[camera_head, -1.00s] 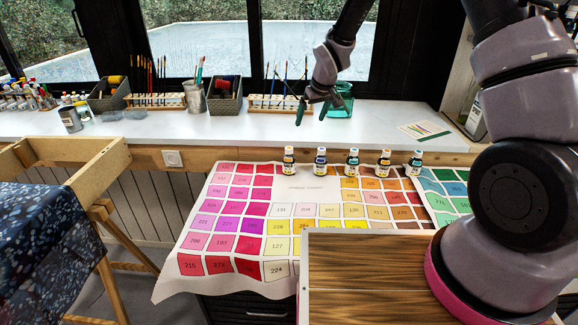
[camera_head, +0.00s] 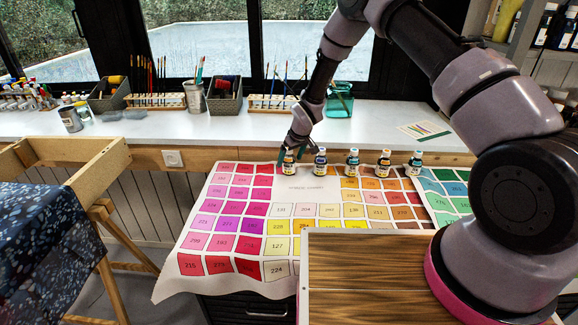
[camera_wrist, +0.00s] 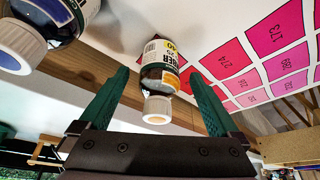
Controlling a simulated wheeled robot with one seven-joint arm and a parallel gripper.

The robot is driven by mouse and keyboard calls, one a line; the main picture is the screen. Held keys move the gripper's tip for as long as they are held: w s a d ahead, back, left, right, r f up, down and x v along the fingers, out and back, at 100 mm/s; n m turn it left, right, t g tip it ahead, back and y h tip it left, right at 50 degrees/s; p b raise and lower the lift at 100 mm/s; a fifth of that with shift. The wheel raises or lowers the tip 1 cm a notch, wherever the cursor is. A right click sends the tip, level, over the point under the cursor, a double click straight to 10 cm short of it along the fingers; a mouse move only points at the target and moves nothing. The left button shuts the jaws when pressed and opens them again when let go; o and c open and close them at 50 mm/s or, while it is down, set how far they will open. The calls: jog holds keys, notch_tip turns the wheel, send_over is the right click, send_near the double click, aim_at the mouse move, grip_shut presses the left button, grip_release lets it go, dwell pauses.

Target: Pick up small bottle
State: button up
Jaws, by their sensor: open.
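Small bottles stand in a row along the back of the colour chart (camera_head: 312,188). The leftmost small bottle (camera_head: 289,168) has a dark body and a pale label. It also shows in the wrist view, with its white cap (camera_wrist: 157,107) towards my gripper. My gripper (camera_head: 289,155) is open at this bottle. In the wrist view, its green fingers (camera_wrist: 159,78) lie on either side of the bottle, with visible gaps. The second small bottle (camera_head: 320,162) stands to the right; in the wrist view it (camera_wrist: 50,22) is at the upper left, outside the fingers.
Three more small bottles (camera_head: 353,163) stand farther right. Behind is a white counter (camera_head: 240,135) with brush racks (camera_head: 155,101), a metal cup (camera_head: 195,97) and a teal jar (camera_head: 341,103). A wooden surface (camera_head: 365,275) is in front.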

jog(key=shift+x, duration=1.4)
jog(key=shift+r, duration=0.1)
grip_shut()
